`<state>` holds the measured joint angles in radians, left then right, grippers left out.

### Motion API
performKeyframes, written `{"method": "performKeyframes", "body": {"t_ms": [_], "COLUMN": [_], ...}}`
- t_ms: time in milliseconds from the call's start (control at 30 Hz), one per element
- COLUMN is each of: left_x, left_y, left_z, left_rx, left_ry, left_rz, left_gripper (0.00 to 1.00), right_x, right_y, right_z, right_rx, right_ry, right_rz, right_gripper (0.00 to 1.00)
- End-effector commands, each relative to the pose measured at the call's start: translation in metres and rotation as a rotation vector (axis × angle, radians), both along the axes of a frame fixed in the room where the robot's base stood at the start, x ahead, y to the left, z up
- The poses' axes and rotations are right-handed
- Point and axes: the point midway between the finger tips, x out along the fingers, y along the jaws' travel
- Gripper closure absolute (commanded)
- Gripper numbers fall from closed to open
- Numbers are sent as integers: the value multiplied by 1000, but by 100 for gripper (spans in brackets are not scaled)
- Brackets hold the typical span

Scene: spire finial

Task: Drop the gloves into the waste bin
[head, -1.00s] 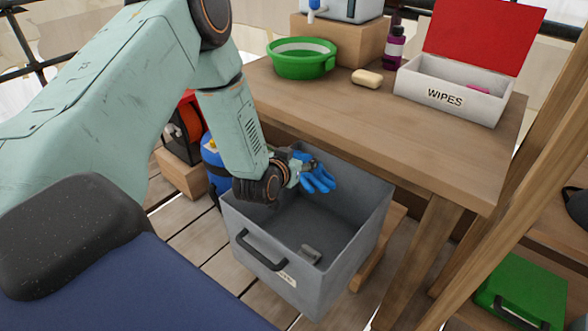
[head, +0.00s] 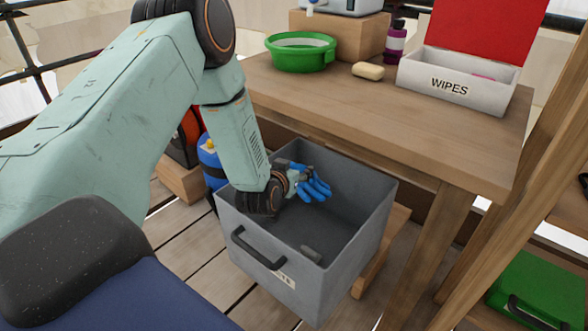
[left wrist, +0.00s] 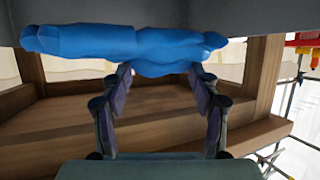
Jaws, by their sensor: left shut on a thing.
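The blue gloves (head: 315,186) are held by my left gripper (head: 303,178), which is shut on them, at the waste bin's opening. In the left wrist view the gloves (left wrist: 140,45) lie across the fingertips (left wrist: 160,80). The waste bin (head: 262,258) is a grey open box with a black handle on its front, standing on the plank floor. The gloves appear inside the rim, above the bin's floor. A small grey piece (head: 311,253) lies in the bin. My right gripper is not in view.
A wooden table (head: 390,125) stands behind and right of the bin. On it are a green basin (head: 301,55), a soap bar (head: 368,71) and a wipes box (head: 450,85). A blue container (head: 211,158) stands left of the bin. A green case (head: 530,290) sits at lower right.

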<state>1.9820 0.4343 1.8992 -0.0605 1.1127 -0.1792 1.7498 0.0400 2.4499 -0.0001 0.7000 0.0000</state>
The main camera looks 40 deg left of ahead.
Motion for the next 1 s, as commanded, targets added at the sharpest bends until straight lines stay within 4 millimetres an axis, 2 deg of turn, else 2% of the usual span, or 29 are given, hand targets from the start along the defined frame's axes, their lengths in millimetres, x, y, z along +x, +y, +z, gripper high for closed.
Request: {"method": "performKeyframes", "body": {"t_ms": [333,367,633,1000], "left_x": [0,0,0,-1], "left_y": [0,0,0,0], "left_z": [-3,-3,-3,-3], "left_rx": [0,0,0,0], "left_ry": [-1,-1,-1,0], "left_rz": [0,0,-1,0], "left_gripper": [65,36,13,12], "right_x": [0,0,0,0], "right_y": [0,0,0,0], "right_z": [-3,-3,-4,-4], "right_rx": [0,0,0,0], "right_ry": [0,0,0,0], "right_rz": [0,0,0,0], "right_gripper": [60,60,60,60]}}
